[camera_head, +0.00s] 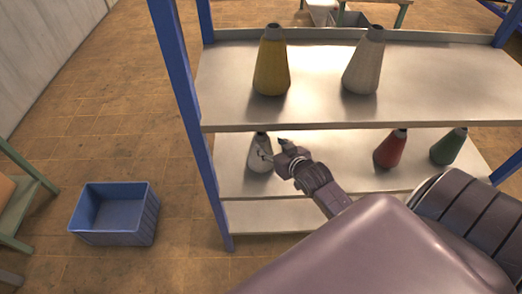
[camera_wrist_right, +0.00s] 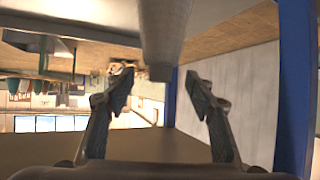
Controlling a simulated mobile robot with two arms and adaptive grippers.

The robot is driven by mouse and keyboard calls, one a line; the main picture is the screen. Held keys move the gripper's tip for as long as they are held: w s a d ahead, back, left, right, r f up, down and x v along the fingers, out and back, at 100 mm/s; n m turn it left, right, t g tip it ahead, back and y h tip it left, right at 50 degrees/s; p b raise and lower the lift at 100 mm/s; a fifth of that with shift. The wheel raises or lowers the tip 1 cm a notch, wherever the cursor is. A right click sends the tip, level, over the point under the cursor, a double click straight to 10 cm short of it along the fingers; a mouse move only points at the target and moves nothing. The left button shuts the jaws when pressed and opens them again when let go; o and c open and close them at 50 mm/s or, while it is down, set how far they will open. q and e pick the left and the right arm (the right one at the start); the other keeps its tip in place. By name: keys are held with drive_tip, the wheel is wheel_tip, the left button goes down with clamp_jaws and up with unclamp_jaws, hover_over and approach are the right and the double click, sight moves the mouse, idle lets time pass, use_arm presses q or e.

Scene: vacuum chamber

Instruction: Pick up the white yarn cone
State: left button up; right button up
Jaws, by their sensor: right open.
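A white yarn cone (camera_head: 257,165) with a dark tip stands upright on the lower shelf (camera_head: 230,180), near the left blue post. My right gripper (camera_head: 273,150) is open just right of this cone, its fingers overlapping the cone's right side. In the right wrist view a greyish, shaded cone (camera_wrist_right: 165,30) appears inverted, its narrow end between the open fingers of the right gripper (camera_wrist_right: 160,92). I cannot tell whether a finger touches it. Another pale, cream cone (camera_head: 364,65) stands on the upper shelf. My left gripper is not in view.
A yellow cone (camera_head: 271,65) stands on the upper shelf (camera_head: 315,85), whose board is above my right gripper. A red cone (camera_head: 390,150) and a green cone (camera_head: 448,147) stand further right on the lower shelf. A blue post (camera_head: 180,80) rises at left. An empty blue bin (camera_head: 112,238) sits on the floor.

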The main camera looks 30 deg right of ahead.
sight(261, 134)
drive_tip(key=w, duration=0.2)
drive_tip(key=w+d, duration=0.1)
drive_tip(key=shift+r, duration=0.25)
drive_tip(key=shift+w+a+f+p, duration=0.1)
drive_tip(key=shift+w+f+p, duration=0.2)
drive_tip(key=shift+w, duration=0.35)
drive_tip(key=shift+w+f+p, duration=0.15)
drive_tip(key=shift+w+p, duration=0.15)
drive_tip(key=shift+w, duration=0.3)
drive_tip(key=shift+x, duration=1)
drive_tip(key=shift+w+f, duration=0.25)
drive_tip(key=shift+w, duration=0.05)
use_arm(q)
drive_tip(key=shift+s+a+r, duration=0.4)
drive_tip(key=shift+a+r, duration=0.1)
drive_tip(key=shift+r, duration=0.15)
use_arm(e)
clamp_jaws()
drive_tip(key=shift+s, duration=0.1)
